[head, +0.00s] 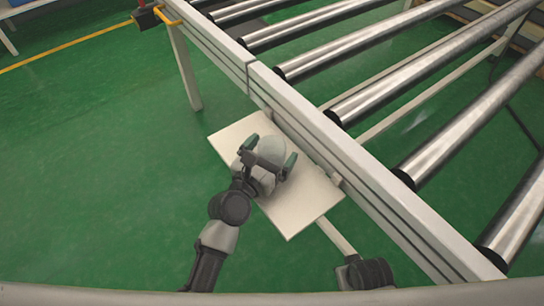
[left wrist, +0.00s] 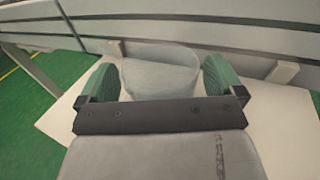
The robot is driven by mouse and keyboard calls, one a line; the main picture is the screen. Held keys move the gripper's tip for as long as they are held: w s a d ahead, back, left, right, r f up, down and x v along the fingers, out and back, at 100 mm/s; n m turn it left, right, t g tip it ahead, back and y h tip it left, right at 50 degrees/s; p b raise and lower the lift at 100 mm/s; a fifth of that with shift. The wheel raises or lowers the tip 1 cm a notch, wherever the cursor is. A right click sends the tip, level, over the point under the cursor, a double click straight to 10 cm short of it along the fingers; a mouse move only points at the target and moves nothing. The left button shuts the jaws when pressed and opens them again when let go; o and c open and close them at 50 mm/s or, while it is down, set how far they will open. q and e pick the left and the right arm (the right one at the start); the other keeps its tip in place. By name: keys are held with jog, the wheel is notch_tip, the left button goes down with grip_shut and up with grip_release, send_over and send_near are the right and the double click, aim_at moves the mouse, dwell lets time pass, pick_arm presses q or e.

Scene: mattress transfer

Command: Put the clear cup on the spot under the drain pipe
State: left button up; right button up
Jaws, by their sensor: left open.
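The clear cup (left wrist: 160,70) looks pale and see-through in the left wrist view, standing on a white panel beside the conveyor frame. In the head view the cup (head: 272,146) is partly covered by my left gripper (head: 269,155). That gripper is open, with one green finger on each side of the cup. In the left wrist view, gaps show between the cup and the fingers of my left gripper (left wrist: 160,82). I cannot make out a drain pipe or a marked spot.
The white panel (head: 300,213) is fixed beside the conveyor frame (head: 335,147), with bare surface around the cup. Metal rollers (head: 385,85) fill the upper right. Green floor (head: 90,170) is open at left. A frame leg (head: 185,70) stands behind the panel.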

pick_arm(q)
jog(key=shift+w, duration=0.1)
jog(key=c, duration=1.1)
jog(key=shift+r, duration=0.1)
